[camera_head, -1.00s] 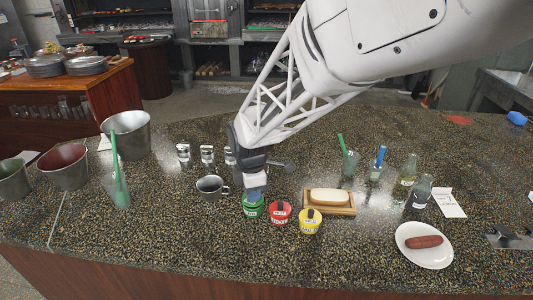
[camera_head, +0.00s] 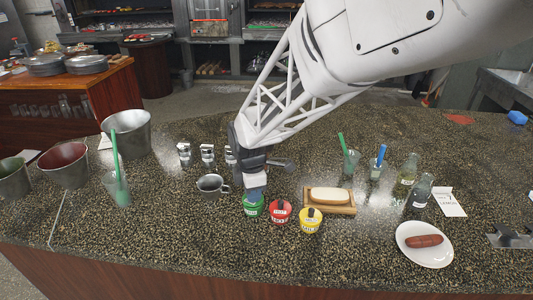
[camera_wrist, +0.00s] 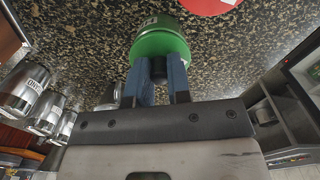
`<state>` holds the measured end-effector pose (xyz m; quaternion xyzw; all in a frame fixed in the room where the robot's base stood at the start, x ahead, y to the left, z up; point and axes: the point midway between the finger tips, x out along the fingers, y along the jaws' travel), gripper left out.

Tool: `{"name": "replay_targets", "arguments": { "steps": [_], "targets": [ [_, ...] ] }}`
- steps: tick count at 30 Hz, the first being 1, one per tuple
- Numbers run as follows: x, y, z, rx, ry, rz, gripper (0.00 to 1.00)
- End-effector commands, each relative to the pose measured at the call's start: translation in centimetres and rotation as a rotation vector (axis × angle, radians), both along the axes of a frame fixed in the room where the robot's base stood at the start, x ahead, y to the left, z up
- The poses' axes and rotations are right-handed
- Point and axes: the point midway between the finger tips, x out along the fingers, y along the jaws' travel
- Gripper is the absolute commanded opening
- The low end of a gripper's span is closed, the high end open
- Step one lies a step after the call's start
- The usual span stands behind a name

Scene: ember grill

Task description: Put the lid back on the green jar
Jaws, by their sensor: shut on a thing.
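The green jar (camera_head: 253,209) stands on the speckled counter, left of the red jar. My gripper (camera_head: 256,193) is directly above it, pointing down. In the wrist view the two blue fingers of my gripper (camera_wrist: 159,82) are shut on the dark knob of the green lid (camera_wrist: 160,46). The lid is at the top of the green jar (camera_wrist: 158,22), whose body and white label show beyond it. The lid looks level and lined up with the jar; whether it is fully seated I cannot tell.
A red jar (camera_head: 280,212) and a yellow jar (camera_head: 310,221) stand close on the right. A metal cup (camera_head: 211,186) is close on the left. A bun on a wooden tray (camera_head: 346,210) is behind the yellow jar. The counter in front is clear.

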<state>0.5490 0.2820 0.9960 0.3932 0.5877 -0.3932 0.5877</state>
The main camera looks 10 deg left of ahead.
Motion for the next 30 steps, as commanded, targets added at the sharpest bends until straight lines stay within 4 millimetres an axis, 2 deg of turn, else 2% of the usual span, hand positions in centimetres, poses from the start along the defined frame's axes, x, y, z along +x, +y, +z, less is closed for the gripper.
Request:
{"name": "replay_targets", "arguments": {
  "steps": [20,21,24,27,30],
  "targets": [
    [-0.01,0.0,-0.04,0.0,0.0,0.0,0.0],
    [-0.01,0.0,-0.04,0.0,0.0,0.0,0.19],
    [0.0,0.0,-0.04,0.0,0.0,0.0,0.35],
    [-0.01,0.0,-0.04,0.0,0.0,0.0,0.48],
    [-0.01,0.0,-0.04,0.0,0.0,0.0,0.48]
  ]
}}
